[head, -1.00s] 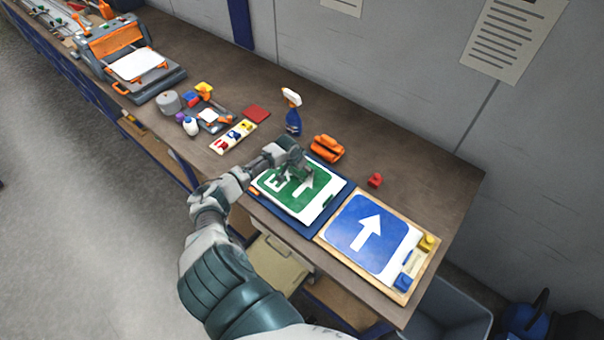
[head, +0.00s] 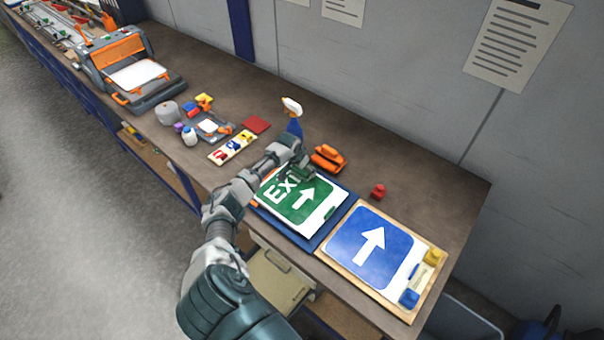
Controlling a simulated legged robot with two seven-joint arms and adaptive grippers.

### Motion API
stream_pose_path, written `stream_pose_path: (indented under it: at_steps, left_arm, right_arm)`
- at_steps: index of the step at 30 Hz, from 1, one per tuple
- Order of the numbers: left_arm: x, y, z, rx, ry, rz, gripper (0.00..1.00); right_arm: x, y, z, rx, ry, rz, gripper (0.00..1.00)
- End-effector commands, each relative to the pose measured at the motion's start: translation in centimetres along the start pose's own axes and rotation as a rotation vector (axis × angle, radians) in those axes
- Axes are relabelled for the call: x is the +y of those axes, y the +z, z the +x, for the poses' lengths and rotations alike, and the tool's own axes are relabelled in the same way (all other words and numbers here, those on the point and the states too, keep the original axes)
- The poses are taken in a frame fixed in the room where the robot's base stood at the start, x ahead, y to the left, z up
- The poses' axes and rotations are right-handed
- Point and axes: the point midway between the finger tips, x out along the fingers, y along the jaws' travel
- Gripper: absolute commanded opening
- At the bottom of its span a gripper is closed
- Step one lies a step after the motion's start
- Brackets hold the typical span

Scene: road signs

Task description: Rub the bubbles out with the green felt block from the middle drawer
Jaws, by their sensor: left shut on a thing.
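The green exit sign (head: 319,196) with white letters and an arrow lies on a blue mat (head: 331,224) on the bench. My left gripper (head: 298,173) is over the sign's far edge, beside the letters. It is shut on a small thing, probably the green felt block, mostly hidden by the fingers. I cannot tell whether the block touches the sign. Bubbles are too small to make out. An open drawer (head: 272,283) shows under the bench edge, partly behind my arm. My right gripper is out of view.
A blue arrow sign (head: 350,237) lies on a wooden board at the right. A spray bottle (head: 295,128), an orange tool (head: 327,158) and a red piece (head: 378,191) stand behind the signs. Several small items lie left. The bench's back right is clear.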

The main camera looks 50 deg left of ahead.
Motion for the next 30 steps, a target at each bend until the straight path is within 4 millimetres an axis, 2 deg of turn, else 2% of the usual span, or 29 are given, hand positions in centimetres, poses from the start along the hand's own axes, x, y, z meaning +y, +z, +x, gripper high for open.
stream_pose_path:
  at_steps: [1,6,14,22,30]
  left_arm:
    - [0.1,-0.4,0.5,0.002,0.002,-0.002,0.60]
    - [-0.1,-1.6,1.0,0.001,0.000,-0.001,0.60]
    - [-0.3,-2.0,1.0,0.000,0.000,0.001,0.60]
    - [-2.4,-2.0,1.0,0.000,0.000,-0.002,0.60]
    - [-3.7,-1.9,0.9,0.000,0.000,-0.001,0.60]
  right_arm:
    - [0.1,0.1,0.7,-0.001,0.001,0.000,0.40]
    - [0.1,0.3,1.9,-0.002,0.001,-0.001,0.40]
    - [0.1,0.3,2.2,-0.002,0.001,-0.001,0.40]
    - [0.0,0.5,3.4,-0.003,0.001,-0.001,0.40]
    - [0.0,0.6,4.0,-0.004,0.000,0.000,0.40]
